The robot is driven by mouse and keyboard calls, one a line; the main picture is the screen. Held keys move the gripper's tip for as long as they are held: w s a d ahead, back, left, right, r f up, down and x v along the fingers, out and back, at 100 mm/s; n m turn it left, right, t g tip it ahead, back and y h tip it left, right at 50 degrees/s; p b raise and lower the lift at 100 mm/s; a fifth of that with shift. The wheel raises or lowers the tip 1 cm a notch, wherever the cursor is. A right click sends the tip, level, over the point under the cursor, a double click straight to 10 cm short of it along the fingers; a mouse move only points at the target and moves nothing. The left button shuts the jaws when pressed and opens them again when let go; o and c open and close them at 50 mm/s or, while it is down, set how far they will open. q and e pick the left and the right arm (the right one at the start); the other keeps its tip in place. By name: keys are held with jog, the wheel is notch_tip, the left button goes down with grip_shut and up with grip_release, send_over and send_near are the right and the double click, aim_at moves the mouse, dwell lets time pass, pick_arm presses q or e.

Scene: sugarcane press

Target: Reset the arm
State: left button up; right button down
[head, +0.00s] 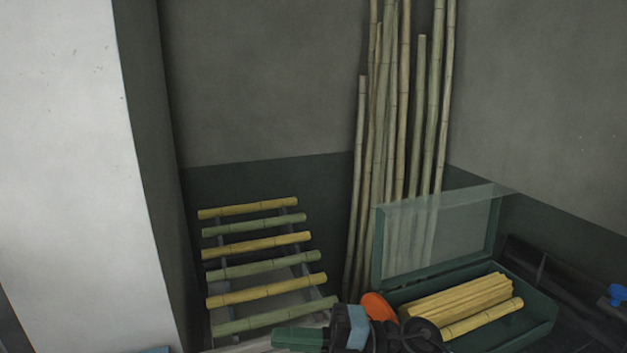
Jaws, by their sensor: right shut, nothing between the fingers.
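I cannot tell whether the gripper touches the rack. My left gripper is not in view.
The rack bears several yellow and green cane pieces (262,243). The box has a raised clear lid (440,235) and holds yellow cane pieces (457,300). Tall canes (402,120) lean in the wall corner. A pale pillar (75,170) stands left. A blue knob (617,295) shows at right.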

jog(key=s+d+f+m+t+h, duration=0.1)
jog(key=d+f+m+t+h, duration=0.55)
jog(key=f+m+t, duration=0.5)
jog(key=s+d+f+m+t+h, duration=0.1)
jog(key=d+f+m+t+h, duration=0.65)
jog(key=m, duration=0.75)
jog(key=s+d+f+m+g+h, duration=0.2)
jog(key=s+d+f+m+g, duration=0.2)
jog(key=s+f, duration=0.6)
jog(key=s+d+f+m+g+h, duration=0.1)
jog(key=s+d+f+m+g, duration=0.2)
jog(key=s+f, duration=0.7)
jog(key=s+d+g, duration=0.1)
jog(key=d+g, duration=0.1)
jog(key=shift+d+m+h, duration=0.35)
jog(key=shift+h, duration=0.05)
jog(key=shift+s, duration=0.1)
